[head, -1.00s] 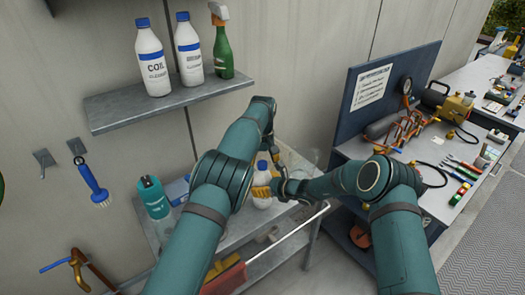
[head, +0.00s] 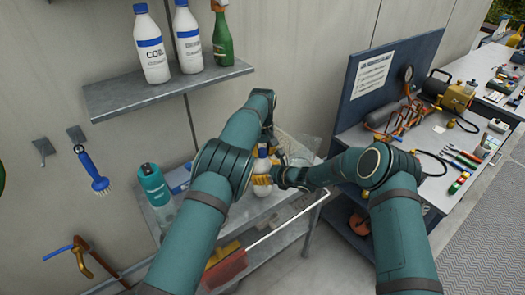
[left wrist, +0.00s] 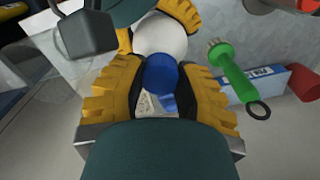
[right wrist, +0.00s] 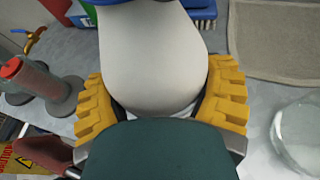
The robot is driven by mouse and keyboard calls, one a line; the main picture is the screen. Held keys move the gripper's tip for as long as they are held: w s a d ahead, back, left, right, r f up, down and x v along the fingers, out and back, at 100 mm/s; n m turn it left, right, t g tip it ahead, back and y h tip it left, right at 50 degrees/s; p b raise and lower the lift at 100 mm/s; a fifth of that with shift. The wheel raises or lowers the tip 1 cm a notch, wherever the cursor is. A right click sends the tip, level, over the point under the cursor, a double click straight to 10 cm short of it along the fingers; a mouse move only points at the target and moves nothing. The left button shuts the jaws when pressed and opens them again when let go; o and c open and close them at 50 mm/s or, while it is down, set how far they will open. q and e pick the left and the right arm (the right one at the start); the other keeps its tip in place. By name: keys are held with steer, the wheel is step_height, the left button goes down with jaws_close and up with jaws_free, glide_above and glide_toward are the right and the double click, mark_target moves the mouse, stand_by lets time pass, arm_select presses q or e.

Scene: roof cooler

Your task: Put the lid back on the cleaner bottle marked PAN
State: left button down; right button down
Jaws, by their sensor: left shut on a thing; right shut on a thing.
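A white bottle (head: 263,164) stands at the cart top, with my right gripper (head: 262,180) shut around its body. In the right wrist view the bottle (right wrist: 155,50) fills the space between the yellow fingers, with blue at the top edge. My left gripper (head: 273,148) is above the bottle, pointing down. In the left wrist view it is shut on a blue lid (left wrist: 162,72), which lies in line with the bottle's white shoulder (left wrist: 160,38). I cannot tell whether the lid is seated or just above the neck. The PAN marking is not readable.
A teal flask (head: 153,185) stands at the left of the cart (head: 235,225). A clear bowl (right wrist: 300,135) is close on the right in the right wrist view. A shelf (head: 165,90) above holds two white bottles and a green spray bottle (head: 222,40).

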arm_select(q)
steer(key=c, duration=0.6)
jaws_free()
steer(key=shift+c, duration=0.2)
steer(key=shift+r, duration=0.1)
step_height(320, 180, up, 12)
